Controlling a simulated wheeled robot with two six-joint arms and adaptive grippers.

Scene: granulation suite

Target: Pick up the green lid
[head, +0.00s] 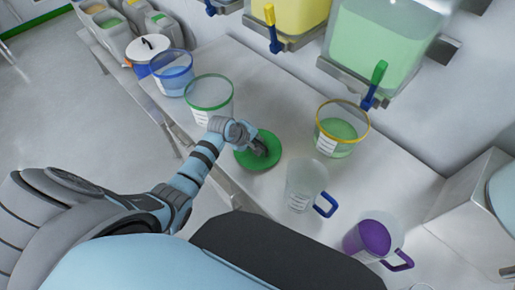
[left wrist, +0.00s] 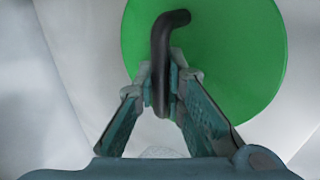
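The green lid (head: 262,157) is a round disc on the pale bench, between the green-rimmed container and the clear jug. In the left wrist view the lid (left wrist: 235,60) fills the upper middle, with a dark bent handle (left wrist: 160,60) rising from it. My left gripper (head: 257,146) is over the lid. In the left wrist view its fingers (left wrist: 161,90) are closed in on the handle, one on each side of it, and appear to touch it. Whether the lid is clear of the bench cannot be told. My right gripper is not in view.
A green-rimmed container (head: 210,95) stands beside the lid, a blue-rimmed one (head: 172,75) beyond it. A yellow-rimmed container (head: 341,130), a clear jug (head: 303,185) and a jug with purple contents (head: 372,238) stand to the right. Tanks with taps (head: 380,72) hang above the bench.

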